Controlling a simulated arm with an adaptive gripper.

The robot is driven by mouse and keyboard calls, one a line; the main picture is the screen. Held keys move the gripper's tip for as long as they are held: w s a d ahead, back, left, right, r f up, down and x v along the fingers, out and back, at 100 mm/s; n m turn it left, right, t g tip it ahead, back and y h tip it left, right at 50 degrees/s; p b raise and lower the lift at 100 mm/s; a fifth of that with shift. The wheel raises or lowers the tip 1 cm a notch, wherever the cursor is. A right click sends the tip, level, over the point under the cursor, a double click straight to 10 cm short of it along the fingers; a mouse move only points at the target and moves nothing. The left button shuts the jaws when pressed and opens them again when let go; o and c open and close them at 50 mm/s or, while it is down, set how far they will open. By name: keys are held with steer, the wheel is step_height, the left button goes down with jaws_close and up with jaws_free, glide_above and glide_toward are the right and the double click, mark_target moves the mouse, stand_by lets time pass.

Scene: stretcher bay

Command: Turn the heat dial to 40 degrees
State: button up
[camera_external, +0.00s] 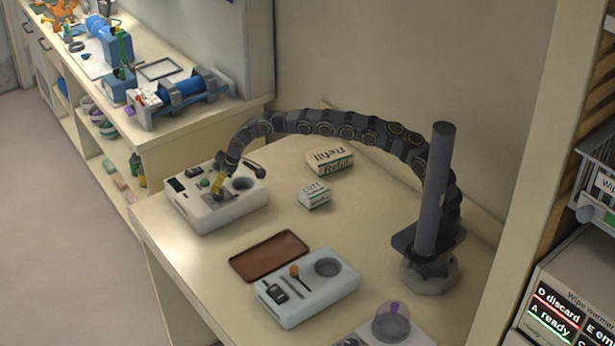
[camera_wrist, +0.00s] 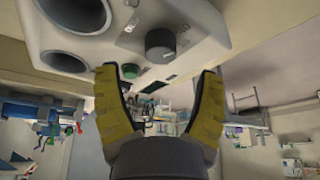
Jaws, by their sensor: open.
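A white warmer box (camera_external: 215,215) stands at the far left end of the table, with a dark display, small controls and a round well on top. In the wrist view its panel (camera_wrist: 195,15) fills the top. A dark round dial (camera_wrist: 160,44) sits on it beside a green button (camera_wrist: 130,71). My gripper (camera_external: 217,184) is low over the box and hides part of its top. In the wrist view my gripper (camera_wrist: 158,71) is open and empty, with yellow fingers spread. The dial shows between and beyond the fingertips, apart from them. The dial's setting is too small to read.
A second pale box (camera_external: 318,297) with a round well stands at the front beside a brown tray (camera_external: 269,256). Two Refill cartons (camera_external: 330,162) lie behind. A clear dome (camera_external: 391,325) is at the front right. A side bench (camera_external: 190,130) holds blue equipment.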

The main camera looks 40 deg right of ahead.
steer(key=v, duration=0.7)
steer(key=shift+s+d, duration=0.1)
steer(key=s+d+r+m+h, duration=0.15)
steer(key=d+r, duration=0.25)
steer(key=d, duration=0.4)
steer(key=s+d+r+m+h, duration=0.15)
steer(key=d+r, duration=0.25)
steer(key=d, duration=0.4)
steer(key=s+d+r+m+g+h, duration=0.1)
steer(key=s+d+r, duration=0.1)
steer(key=s+d, duration=0.3)
steer(key=s+d+r+m, duration=0.1)
steer(key=s+d+r, duration=0.2)
steer(key=s+d, duration=0.15)
steer(key=s+d+g, duration=0.2)
steer(key=s, duration=1.2)
steer(key=s+d+f+m+g+y, duration=0.1)
steer(key=s+d+g, duration=0.1)
steer(key=s, duration=1.3)
steer(key=shift+d+f, duration=0.25)
steer(key=shift+d, duration=0.2)
